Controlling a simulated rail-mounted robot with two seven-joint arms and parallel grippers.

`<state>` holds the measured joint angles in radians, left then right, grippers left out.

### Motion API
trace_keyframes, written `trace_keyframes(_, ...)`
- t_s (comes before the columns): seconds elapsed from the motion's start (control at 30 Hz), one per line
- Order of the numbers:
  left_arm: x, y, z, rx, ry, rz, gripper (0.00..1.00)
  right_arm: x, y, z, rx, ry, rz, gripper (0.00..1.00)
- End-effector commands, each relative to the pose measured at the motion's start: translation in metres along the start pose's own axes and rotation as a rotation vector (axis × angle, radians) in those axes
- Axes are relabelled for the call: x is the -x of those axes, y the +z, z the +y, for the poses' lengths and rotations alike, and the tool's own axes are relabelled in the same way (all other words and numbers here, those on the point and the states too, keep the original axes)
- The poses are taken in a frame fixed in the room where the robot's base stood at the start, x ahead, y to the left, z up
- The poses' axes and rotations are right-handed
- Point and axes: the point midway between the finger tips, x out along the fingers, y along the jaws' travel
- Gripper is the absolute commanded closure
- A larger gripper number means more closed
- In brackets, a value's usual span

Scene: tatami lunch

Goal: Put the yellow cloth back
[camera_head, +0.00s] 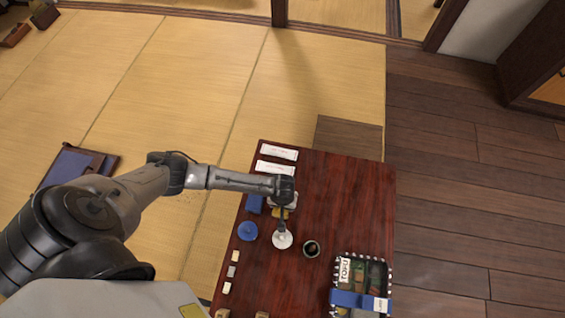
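A small yellow patch (280,213), probably the yellow cloth, shows on the dark red table (340,195). It is partly hidden behind my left gripper. My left gripper (283,231) comes in from the left and points down over the table, between the yellow patch and a small round white dish (282,241). The fingers are too small to tell whether they are open or shut, or whether they touch anything. My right gripper is not in view.
Two white packets (275,167) lie at the table's far end. A blue box (254,204), a blue round item (247,232) and small blocks (231,271) line the left side. A dark cup (311,249) and a filled box (344,298) stand right. The table's upper right is clear.

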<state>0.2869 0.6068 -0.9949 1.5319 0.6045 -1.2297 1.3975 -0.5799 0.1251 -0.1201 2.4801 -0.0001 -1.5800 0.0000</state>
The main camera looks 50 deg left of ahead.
Motion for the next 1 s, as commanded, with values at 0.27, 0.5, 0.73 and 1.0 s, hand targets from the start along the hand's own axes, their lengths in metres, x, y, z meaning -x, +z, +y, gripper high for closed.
trace_keyframes(0.27,-0.0055,-0.0006,0.0000,0.001,0.000,0.001,0.61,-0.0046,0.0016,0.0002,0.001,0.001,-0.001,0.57)
trace_keyframes(0.5,-0.0092,-0.0005,-0.0002,0.002,0.000,0.001,0.37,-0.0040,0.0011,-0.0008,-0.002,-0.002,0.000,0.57)
trace_keyframes(0.73,-0.0091,-0.0005,-0.0002,0.001,0.000,0.001,0.15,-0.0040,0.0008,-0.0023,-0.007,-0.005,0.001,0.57)
trace_keyframes(1.0,-0.0082,-0.0006,-0.0001,0.001,0.000,0.001,0.14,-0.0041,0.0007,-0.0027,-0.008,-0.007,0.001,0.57)
